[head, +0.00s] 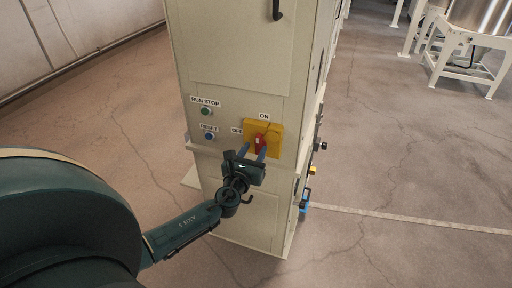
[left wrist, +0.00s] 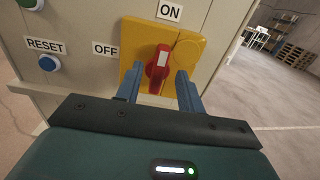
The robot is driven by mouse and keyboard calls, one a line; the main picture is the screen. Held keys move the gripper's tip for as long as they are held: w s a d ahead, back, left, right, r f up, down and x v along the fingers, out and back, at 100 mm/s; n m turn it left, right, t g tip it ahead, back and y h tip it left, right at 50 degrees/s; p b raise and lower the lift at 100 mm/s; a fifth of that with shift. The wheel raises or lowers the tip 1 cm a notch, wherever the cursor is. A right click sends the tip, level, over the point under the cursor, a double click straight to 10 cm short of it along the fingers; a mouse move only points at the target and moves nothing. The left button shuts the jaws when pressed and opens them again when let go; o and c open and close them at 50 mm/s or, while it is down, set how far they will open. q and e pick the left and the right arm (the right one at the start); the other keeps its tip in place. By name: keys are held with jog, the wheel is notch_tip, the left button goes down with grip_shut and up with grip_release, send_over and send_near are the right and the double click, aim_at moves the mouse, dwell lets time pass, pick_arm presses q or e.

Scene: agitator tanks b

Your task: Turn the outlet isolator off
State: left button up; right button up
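The outlet isolator is a red rotary handle (left wrist: 158,69) on a yellow plate (left wrist: 190,30), fixed to the front of a beige cabinet. In the left wrist view the handle stands nearly upright, its white-marked end up towards the ON label (left wrist: 170,11); the OFF label (left wrist: 105,48) is to its left. The handle also shows in the head view (head: 261,142), partly hidden by my left gripper (head: 254,151). In the left wrist view my left gripper (left wrist: 158,82) is open, its blue fingers on either side of the handle's lower part, with gaps visible. My right gripper is not in view.
On the cabinet (head: 240,75), left of the isolator, are a green RUN STOP button (head: 206,111) and a blue RESET button (head: 209,136). Small coloured fittings stick out from the cabinet's right side. Open floor lies to both sides; a metal tank (head: 480,17) stands at the back right.

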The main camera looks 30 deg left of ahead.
aim_at(266, 142)
pick_arm(q)
jog(key=shift+x, duration=1.05)
grip_shut()
